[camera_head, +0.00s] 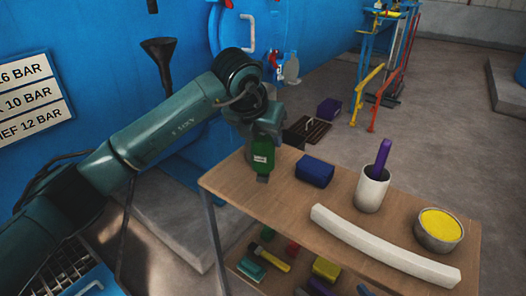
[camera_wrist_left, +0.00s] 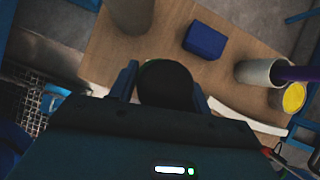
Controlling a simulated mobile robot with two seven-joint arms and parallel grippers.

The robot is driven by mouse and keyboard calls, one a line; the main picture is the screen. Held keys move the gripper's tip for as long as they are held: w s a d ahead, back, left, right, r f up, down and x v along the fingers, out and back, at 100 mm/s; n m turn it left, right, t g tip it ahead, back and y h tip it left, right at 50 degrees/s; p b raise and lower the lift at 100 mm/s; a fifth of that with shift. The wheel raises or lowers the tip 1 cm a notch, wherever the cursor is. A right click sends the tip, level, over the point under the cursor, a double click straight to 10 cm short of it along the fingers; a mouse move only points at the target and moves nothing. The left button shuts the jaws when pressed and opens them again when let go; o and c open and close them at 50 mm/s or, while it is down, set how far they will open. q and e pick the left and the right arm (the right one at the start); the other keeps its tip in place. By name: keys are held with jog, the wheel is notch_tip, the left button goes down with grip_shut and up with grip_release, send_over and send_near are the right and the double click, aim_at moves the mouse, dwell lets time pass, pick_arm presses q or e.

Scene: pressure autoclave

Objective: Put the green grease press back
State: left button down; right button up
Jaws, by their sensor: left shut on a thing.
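The green grease press (camera_head: 262,155) is upright at the back left corner of the wooden table (camera_head: 278,201) in the head view. My left gripper (camera_head: 264,137) is shut on it from above. In the left wrist view my left gripper (camera_wrist_left: 163,84) has a finger on each side of the dark round top of the grease press (camera_wrist_left: 165,86). Whether the press's lower end touches the tabletop, I cannot tell for sure. My right gripper is not in view.
On the table are a dark blue box (camera_head: 315,171), a white cup (camera_head: 371,189) holding a purple object (camera_head: 383,155), a curved white bar (camera_head: 380,247) and a bowl of yellow material (camera_head: 439,229). A lower shelf holds several coloured items. The blue autoclave (camera_head: 330,30) stands behind.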

aim_at(263, 149)
pick_arm(q)
jog(key=shift+f, duration=1.85)
jog(key=shift+f+b, duration=0.15)
jog(key=shift+b, duration=0.15)
jog(key=c, duration=0.7)
grip_release()
jog(key=shift+o, duration=0.2)
